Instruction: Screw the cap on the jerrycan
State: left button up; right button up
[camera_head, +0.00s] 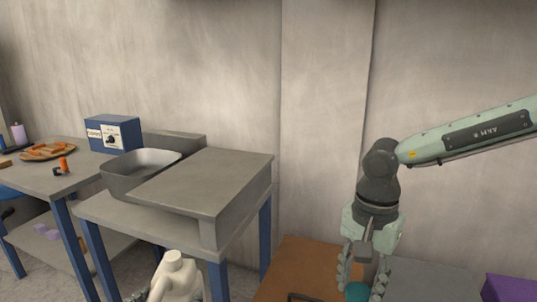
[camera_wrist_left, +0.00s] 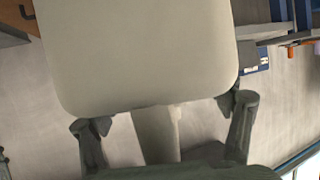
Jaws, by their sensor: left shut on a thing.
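The cream jerrycan (camera_head: 172,277) shows at the bottom edge of the head view, its neck upward and its lower part cut off. It fills the top of the left wrist view (camera_wrist_left: 140,50). My left gripper (camera_wrist_left: 165,116) is shut on the jerrycan, with one dark finger at each side of a narrow cream part. My right gripper (camera_head: 364,277) points down, its fingers apart, at the lower right of the head view. A round teal thing (camera_head: 357,291), perhaps the cap, shows between its fingertips. I cannot tell whether they grip it.
A grey-topped table (camera_head: 135,213) with blue legs holds a grey bin (camera_head: 113,183) and a raised grey block (camera_head: 220,180). A blue box (camera_head: 112,133) stands on the left table. An orange-brown surface (camera_head: 300,263) and a purple box (camera_head: 512,288) lie near my right gripper.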

pick_arm(q)
jog(key=shift+r, duration=0.15)
pick_arm(e)
jog(key=f+n, duration=0.1)
jog(key=n, duration=0.1)
jog(key=d+f+n, duration=0.1)
jog(key=n, duration=0.2)
jog(key=d+f+n, duration=0.1)
jog(key=f+n, duration=0.1)
jog(key=shift+w+d+f+n, duration=0.1)
jog(key=shift+d+n, duration=0.05)
jog(key=shift+n, duration=0.25)
jog(key=d+r+m, duration=0.2)
jog(key=d+r, duration=0.1)
jog(key=d, duration=0.7)
jog(key=d+r+m, duration=0.2)
jog(key=d+r, duration=0.1)
jog(key=d, duration=0.7)
jog(key=s+d+f+m, duration=0.3)
jog(key=s+d+f, duration=0.1)
jog(key=s+d, duration=0.35)
jog(key=w+a+f+n, duration=0.25)
jog(key=a+f, duration=0.35)
jog(key=a, duration=0.5)
jog(key=w+a+r+n, duration=0.2)
jog(key=a, duration=0.6)
jog(key=w+a+r+n, duration=0.2)
jog(key=w+a+n, duration=0.1)
jog(key=a, duration=0.5)
jog(key=shift+a, duration=0.25)
